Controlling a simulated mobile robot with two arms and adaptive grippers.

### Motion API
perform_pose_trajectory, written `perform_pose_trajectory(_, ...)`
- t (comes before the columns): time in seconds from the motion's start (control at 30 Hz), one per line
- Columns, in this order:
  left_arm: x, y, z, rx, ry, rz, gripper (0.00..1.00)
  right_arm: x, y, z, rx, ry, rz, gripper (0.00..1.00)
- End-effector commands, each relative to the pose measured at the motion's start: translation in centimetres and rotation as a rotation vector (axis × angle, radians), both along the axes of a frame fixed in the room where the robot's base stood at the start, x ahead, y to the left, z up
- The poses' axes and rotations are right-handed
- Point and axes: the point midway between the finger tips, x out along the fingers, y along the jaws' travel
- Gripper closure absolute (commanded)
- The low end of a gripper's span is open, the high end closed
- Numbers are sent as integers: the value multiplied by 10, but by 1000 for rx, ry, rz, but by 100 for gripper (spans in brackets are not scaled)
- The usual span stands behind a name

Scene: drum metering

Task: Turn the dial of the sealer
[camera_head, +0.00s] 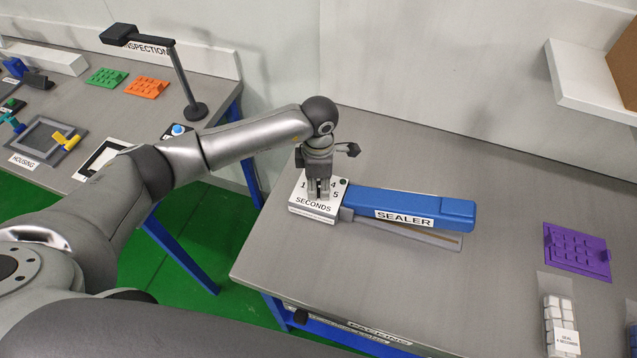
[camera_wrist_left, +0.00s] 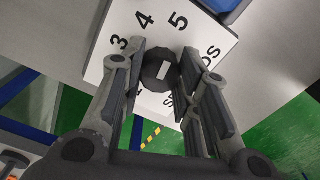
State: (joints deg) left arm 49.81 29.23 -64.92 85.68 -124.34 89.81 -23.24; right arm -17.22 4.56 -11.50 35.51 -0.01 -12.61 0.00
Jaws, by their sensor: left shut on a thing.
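The sealer (camera_head: 425,208) lies on the grey table, with a long blue arm and a white dial box (camera_head: 314,208) marked SECONDS at its left end. In the left wrist view, the round dark dial (camera_wrist_left: 155,78) has a white mark on it. The numbers 3, 4 and 5 show on the white face; which one the mark points at I cannot tell. My left gripper (camera_head: 319,189) points down over the box, shut on the dial with a finger on each side. It hides the dial in the head view. My right gripper is not in view.
A purple tray (camera_head: 577,251) and a pack of white blocks (camera_head: 560,318) labelled SEAL lie at the right of the table. A shelf (camera_head: 580,90) is on the wall. The inspection table (camera_head: 215,92) stands at the left, beyond a gap.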

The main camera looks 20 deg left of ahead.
Motion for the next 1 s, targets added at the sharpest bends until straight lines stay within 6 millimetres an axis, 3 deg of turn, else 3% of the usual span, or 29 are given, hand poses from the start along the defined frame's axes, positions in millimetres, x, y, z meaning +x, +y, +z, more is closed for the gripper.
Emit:
perform_pose_trajectory(0.37, 1, 0, -1, 0, -2, 104, 94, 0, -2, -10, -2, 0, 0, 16)
perform_pose_trajectory(1.0, 1, 0, -1, -1, -4, 573, 94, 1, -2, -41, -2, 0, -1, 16)
